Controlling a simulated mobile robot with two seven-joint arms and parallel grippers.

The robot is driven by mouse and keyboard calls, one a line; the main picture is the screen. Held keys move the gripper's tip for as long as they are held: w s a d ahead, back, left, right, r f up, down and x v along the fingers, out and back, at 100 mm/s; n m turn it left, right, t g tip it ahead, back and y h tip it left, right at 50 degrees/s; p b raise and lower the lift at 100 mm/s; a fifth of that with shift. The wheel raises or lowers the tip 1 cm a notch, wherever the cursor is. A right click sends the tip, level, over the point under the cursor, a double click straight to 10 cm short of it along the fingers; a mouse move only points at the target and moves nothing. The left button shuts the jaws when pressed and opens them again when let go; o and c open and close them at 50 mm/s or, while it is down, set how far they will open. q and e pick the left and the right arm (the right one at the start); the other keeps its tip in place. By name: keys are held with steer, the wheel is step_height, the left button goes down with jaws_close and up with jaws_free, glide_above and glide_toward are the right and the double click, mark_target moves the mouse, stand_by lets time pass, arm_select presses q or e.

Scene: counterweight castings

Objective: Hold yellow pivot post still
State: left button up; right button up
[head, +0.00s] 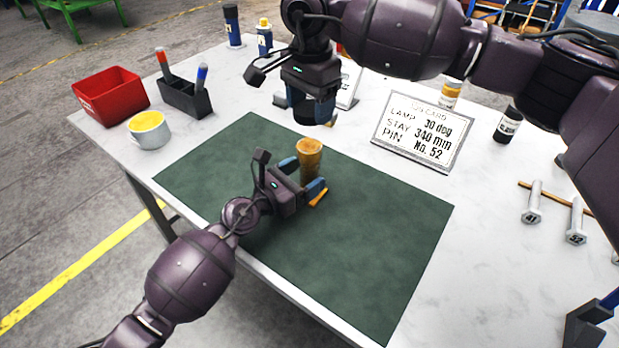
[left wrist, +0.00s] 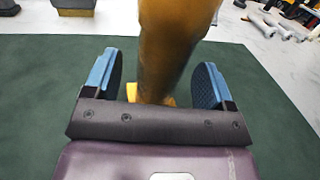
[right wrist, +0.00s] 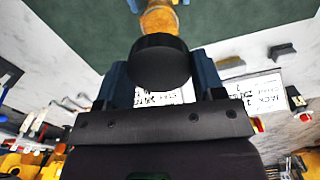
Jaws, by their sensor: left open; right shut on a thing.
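The yellow pivot post (head: 309,158) stands upright on the green mat (head: 400,230), with a yellow foot piece (head: 318,198) showing at its base. My left gripper (head: 301,178) is low beside it, open, its blue pads either side of the post. In the left wrist view the post (left wrist: 170,45) rises between the pads, with a gap visible on each side. My right gripper (head: 305,105) is above and behind the post, shut on a black round part (right wrist: 160,60). The post's top (right wrist: 158,18) shows beyond that part in the right wrist view.
A card (head: 421,130) reading lamp 30 deg, stay 340 mm, pin No. 52 stands behind the mat. Grey numbered pins (head: 534,203) lie at the right. A red bin (head: 110,95), a yellow-filled cup (head: 149,130) and a dark marker holder (head: 184,98) stand at the left.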

mark_target(310, 145)
arm_select(q)
steer(key=shift+w+d, duration=0.45)
steer(key=shift+d, duration=0.05)
steer(key=c, duration=1.3)
steer(key=shift+c, duration=0.2)
arm_select(e)
steer(key=shift+f, duration=2.45)
steer(key=shift+f, duration=0.15)
steer(key=shift+f, duration=0.8)
steer(key=shift+f, duration=0.55)
arm_select(q)
jaws_close()
